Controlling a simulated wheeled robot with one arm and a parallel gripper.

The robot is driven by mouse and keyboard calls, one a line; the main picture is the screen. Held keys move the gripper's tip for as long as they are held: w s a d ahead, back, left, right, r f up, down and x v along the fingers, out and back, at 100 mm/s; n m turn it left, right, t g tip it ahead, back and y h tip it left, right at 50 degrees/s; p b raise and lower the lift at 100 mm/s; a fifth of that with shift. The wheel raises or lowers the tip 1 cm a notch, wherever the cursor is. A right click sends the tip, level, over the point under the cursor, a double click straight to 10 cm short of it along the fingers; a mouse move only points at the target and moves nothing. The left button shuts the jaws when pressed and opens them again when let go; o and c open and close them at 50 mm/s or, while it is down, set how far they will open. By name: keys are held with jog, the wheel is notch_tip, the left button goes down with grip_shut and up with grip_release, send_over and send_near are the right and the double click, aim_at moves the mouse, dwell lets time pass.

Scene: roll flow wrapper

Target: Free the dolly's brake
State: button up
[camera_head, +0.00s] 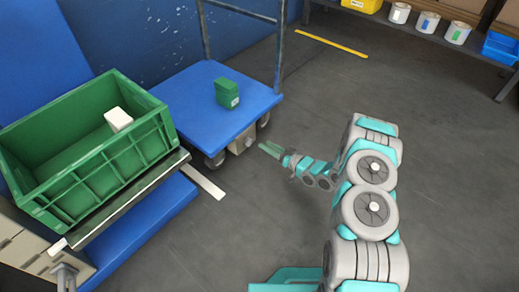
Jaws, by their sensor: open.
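The dolly (190,95) has a blue deck, a grey push frame at its back and dark caster wheels. A beige box-like part (243,140) sits under its front edge, between the casters, with a small grey knob on its face; I cannot tell for certain that this is the brake. My gripper (265,149) is just right of that part, low and close to the front caster, with its green fingers pointing left toward it. The fingers look open and hold nothing. I cannot tell from this view whether a finger touches the knob.
A green box (228,93) stands on the dolly's deck. A green crate (105,165) with a white block (118,119) inside stands at the left on a ledge. A shelf with white cans (427,22) is at the back right. The grey floor right of my arm is clear.

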aim_at(251, 142)
jog(key=shift+y, duration=0.6)
jog(key=shift+w+a+f+b, duration=0.2)
jog(key=shift+w+a+b, duration=0.15)
jog(key=shift+a, duration=0.65)
jog(key=shift+w+a+f+b, duration=0.2)
jog(key=shift+w+a, duration=0.15)
jog(key=shift+a, duration=0.6)
jog(key=shift+w+a+f+b, duration=0.15)
jog(key=shift+w+a+b, duration=0.2)
jog(key=shift+a, duration=0.65)
jog(key=shift+c, duration=0.2)
grip_shut()
